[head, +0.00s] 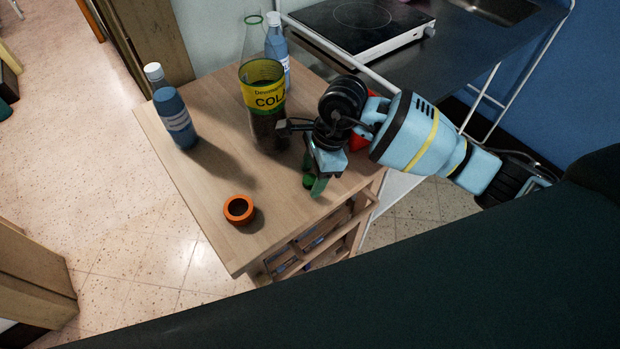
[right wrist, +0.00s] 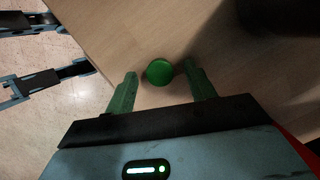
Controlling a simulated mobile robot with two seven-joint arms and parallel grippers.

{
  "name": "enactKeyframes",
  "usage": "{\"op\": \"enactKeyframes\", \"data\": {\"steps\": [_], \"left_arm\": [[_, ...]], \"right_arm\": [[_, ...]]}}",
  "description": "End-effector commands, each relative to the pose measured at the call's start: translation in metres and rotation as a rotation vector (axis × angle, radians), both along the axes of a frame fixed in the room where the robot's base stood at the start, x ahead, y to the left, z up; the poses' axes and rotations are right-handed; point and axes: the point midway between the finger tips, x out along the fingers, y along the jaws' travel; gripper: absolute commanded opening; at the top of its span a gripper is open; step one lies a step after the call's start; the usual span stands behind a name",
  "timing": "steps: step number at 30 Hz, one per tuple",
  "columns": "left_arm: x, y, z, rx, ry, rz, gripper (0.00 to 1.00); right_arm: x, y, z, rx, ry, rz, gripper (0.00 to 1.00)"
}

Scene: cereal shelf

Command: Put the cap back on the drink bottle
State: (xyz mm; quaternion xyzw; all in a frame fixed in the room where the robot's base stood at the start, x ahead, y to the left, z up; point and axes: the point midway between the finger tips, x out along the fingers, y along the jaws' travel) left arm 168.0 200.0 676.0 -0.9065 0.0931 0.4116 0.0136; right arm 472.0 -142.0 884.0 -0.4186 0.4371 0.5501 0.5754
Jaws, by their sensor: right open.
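The drink bottle (head: 262,88) stands upright near the back of the wooden table, clear with dark liquid and a yellow-green cola label. Its neck is open, with no cap on it. The round green cap (right wrist: 159,72) lies on the table in the right wrist view. My right gripper (head: 313,179) is open, pointing down at the table, in front and to the right of the bottle. In the right wrist view its green fingers (right wrist: 160,67) lie on either side of the cap, with gaps at both sides. In the head view the cap is hard to tell from the green fingers.
An orange ring-shaped object (head: 238,209) lies near the table's front edge. A blue bottle (head: 176,118) stands at the left and another (head: 277,47) behind the drink bottle. A red thing (head: 357,139) is partly hidden behind my right arm. The front-left tabletop (head: 205,185) is clear.

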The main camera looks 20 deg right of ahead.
Motion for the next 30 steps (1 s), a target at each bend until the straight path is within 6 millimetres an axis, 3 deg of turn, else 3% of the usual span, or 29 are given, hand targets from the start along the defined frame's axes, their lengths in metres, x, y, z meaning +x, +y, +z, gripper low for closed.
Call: {"op": "enactKeyframes", "data": {"steps": [1,12,23,30], "left_arm": [[0.0,0.0,0.0,0.0,0.0,0.0,0.36],[0.0,0.0,0.0,0.0,0.001,0.0,0.36],[-0.001,0.0,-0.001,0.001,0.003,0.0,0.36],[-0.003,0.0,-0.004,0.0,0.009,0.0,0.36]], "right_arm": [[0.0,0.0,0.0,0.0,0.0,0.0,0.55],[0.0,0.0,0.0,0.0,0.0,0.0,0.07],[0.0,0.0,0.002,0.0,0.0,0.0,0.07],[0.001,0.0,0.022,0.0,-0.003,0.001,0.07]]}}
